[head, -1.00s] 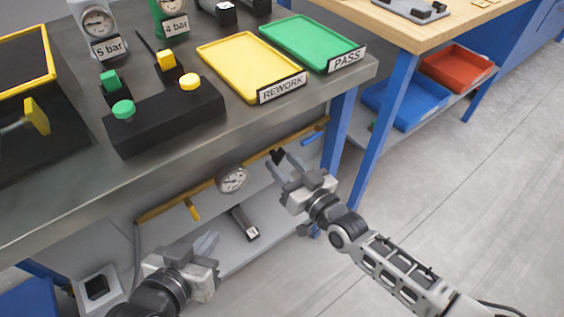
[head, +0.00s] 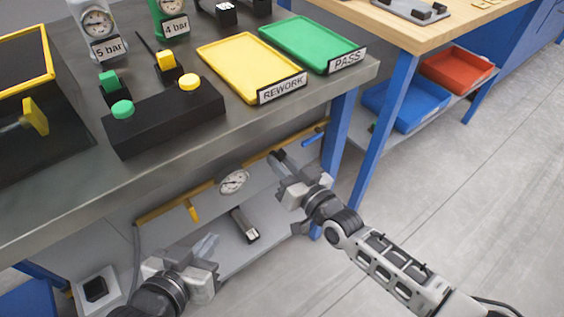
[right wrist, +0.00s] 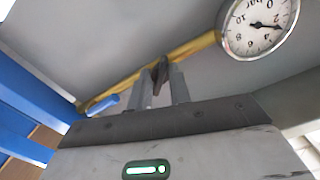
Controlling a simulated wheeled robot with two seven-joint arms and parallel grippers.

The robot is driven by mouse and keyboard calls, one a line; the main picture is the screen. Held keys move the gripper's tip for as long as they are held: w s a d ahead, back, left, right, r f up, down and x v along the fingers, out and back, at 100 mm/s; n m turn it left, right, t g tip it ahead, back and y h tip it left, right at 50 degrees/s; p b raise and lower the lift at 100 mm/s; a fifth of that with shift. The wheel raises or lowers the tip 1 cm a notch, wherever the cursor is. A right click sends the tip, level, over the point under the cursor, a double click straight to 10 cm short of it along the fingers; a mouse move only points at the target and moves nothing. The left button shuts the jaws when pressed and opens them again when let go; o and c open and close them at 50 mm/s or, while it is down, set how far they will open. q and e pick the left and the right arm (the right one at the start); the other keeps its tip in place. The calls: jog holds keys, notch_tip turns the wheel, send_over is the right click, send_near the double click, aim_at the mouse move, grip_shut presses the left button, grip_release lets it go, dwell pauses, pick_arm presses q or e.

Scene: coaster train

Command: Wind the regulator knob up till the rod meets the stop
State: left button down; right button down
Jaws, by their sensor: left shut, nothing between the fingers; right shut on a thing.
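A small dark knob (right wrist: 161,72) is between the fingers of my right gripper (right wrist: 160,88) in the right wrist view, by the yellow pipe (right wrist: 205,43). In the head view my right gripper (head: 280,160) reaches under the bench edge to the pipe (head: 257,157); its fingers mostly hide the knob. A round white gauge (head: 234,182) is left of it and also shows in the right wrist view (right wrist: 260,25). A grey rod with a yellow plate (head: 36,117) shows at the far left on the bench; no stop is clearly visible. My left gripper (head: 212,257) is shut and empty, low in front.
A yellow lever (head: 192,210) and a blue handle (head: 313,137) are on the pipe. A black box with green and yellow buttons (head: 168,118) stands near the bench edge. A blue bench leg (head: 338,140) is right of my right gripper.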

jog(key=c, duration=1.3)
grip_release()
pick_arm(q)
jog(key=shift+r+p, duration=0.25)
jog(key=shift+p, duration=0.5)
pick_arm(e)
jog(key=v, duration=1.6)
pick_arm(q)
jog(key=shift+r, duration=0.15)
